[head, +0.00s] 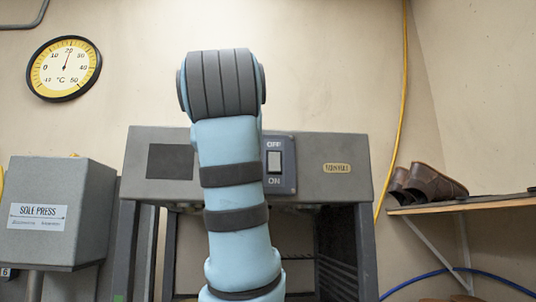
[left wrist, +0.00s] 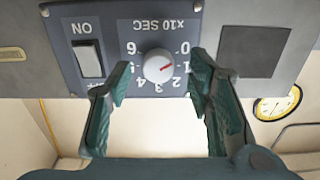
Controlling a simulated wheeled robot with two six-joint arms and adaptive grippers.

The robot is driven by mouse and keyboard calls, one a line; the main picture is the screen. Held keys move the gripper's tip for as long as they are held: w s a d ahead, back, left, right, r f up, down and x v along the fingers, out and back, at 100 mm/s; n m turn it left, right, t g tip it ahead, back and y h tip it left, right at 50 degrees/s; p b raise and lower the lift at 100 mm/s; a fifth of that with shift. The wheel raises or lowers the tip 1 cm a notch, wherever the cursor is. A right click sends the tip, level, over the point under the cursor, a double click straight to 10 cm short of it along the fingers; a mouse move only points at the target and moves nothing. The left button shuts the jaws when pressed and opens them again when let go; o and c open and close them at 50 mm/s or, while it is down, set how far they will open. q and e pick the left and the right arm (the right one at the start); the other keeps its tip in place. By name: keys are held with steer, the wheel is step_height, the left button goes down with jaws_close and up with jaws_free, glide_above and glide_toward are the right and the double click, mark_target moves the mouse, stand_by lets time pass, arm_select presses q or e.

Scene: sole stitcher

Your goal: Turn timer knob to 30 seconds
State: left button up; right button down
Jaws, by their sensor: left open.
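The timer knob (left wrist: 158,66) is a white round knob on the grey control panel, seen upside down in the left wrist view. The 3 (left wrist: 159,87) is printed below the knob in this picture. My left gripper (left wrist: 159,70) is open, its green fingers on either side of the knob, with gaps between them and the knob. In the head view my arm hides the knob and the gripper. My right gripper is not in view.
A rocker switch (head: 274,161) marked OFF and ON sits beside the dial; it also shows in the left wrist view (left wrist: 88,59). A sole press (head: 62,210) stands at left. A shelf (head: 470,204) with brown shoes (head: 432,181) is at right. A thermometer (head: 64,68) hangs on the wall.

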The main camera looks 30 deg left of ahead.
arm_select(q)
steer(key=shift+w+a, duration=0.25)
steer(key=shift+w, duration=0.35)
steer(key=shift+s+r, duration=0.1)
steer(key=shift+s, duration=0.1)
steer(key=shift+c, duration=0.7)
steer(key=c, duration=0.4)
jaws_close()
steer(key=shift+w, duration=0.1)
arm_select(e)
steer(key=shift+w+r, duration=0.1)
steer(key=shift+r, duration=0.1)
